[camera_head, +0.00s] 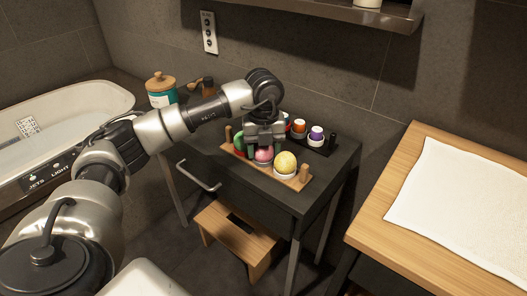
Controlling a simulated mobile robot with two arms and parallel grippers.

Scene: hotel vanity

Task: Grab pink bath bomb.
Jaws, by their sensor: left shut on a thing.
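The pink bath bomb (264,155) sits in the middle of a wooden tray (292,183) on the dark vanity table. My left gripper (264,146) comes down from above and is shut on the pink bath bomb, hiding its upper part. The ball is low, at the tray, and I cannot tell whether it is lifted at all. A yellow bath bomb (285,162) stands just to its right in a white cup. A green one (238,141) is to its left, partly hidden. My right gripper is not in view.
A jar with a wooden lid (161,90) is at the back left. A wooden counter (376,221) with a white towel is at right, and a stool (232,236) stands below.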

